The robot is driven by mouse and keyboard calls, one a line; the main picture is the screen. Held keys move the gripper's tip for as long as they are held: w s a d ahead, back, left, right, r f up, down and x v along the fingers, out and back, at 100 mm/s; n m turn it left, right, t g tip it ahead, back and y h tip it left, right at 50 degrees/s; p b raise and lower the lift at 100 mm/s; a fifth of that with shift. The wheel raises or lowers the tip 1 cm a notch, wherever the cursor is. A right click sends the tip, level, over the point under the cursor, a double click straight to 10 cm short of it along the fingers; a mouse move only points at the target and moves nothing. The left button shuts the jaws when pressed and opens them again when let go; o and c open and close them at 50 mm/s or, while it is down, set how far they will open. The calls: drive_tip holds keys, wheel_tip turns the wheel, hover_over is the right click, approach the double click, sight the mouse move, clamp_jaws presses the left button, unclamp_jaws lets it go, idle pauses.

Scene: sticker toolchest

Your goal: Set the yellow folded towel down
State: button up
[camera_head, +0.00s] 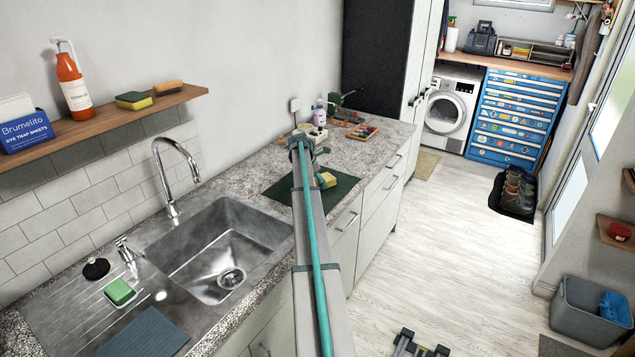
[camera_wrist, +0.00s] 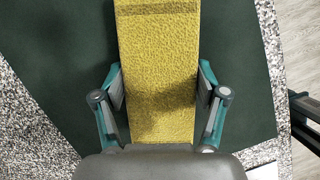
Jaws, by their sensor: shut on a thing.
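The yellow folded towel (camera_wrist: 158,45) is a long flat strip running up the middle of the wrist view. My gripper (camera_wrist: 161,80) has a finger against each side of it and is shut on it. In the head view the towel (camera_head: 328,180) shows small at the far end of my arm, partly hidden by the arm. A dark green mat (camera_wrist: 60,50) lies beneath it on the speckled counter, and the mat also shows in the head view (camera_head: 341,191). I cannot tell whether the towel touches the mat.
The sink (camera_head: 225,240) lies left of my arm, with a tall tap (camera_head: 165,180). A wooden tray (camera_head: 362,132) and bottles stand on the counter beyond the mat. The counter's front edge drops to open floor on the right.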

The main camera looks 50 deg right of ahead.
drive_tip(key=shift+f, duration=0.2)
drive_tip(key=o, duration=1.4)
drive_tip(key=shift+c, duration=0.2)
